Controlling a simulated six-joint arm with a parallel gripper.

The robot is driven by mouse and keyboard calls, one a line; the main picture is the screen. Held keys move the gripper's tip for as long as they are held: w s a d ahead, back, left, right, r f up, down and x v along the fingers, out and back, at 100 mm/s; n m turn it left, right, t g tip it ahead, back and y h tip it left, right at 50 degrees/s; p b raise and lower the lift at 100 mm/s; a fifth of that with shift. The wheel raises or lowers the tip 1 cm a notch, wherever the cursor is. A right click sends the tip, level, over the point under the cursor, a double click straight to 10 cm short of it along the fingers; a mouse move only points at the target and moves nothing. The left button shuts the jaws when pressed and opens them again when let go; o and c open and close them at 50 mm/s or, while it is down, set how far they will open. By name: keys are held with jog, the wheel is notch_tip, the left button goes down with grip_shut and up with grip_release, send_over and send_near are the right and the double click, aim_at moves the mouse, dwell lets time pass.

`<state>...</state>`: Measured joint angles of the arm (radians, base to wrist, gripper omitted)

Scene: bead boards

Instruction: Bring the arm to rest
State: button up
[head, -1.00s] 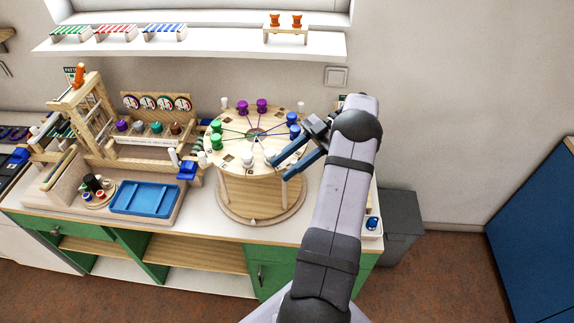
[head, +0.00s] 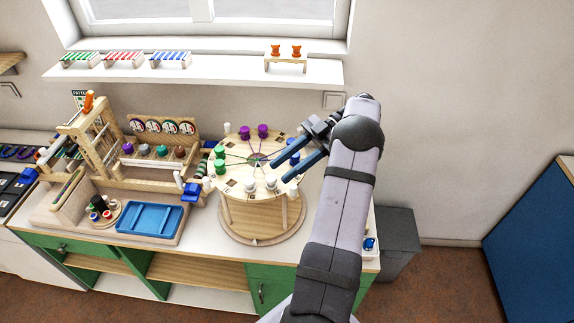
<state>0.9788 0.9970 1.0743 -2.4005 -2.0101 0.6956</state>
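My gripper (head: 287,169) is in the head view, above the right part of a round wooden table-like stand (head: 252,217). Its two blue fingers are spread apart, with nothing seen between them. My arm reaches up from the bottom of the picture and bends at the top right of the stand. On the stand's top are green pegs (head: 219,167), purple pegs (head: 262,131) and white pegs (head: 249,185). A blue piece (head: 295,158) shows partly behind my fingers.
A wooden frame (head: 95,140) and a blue tray (head: 149,219) stand left on the counter. A white shelf (head: 200,75) runs along the wall above, holding small striped racks. A grey bin (head: 398,245) stands right of the counter.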

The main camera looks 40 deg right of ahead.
dwell(0.4)
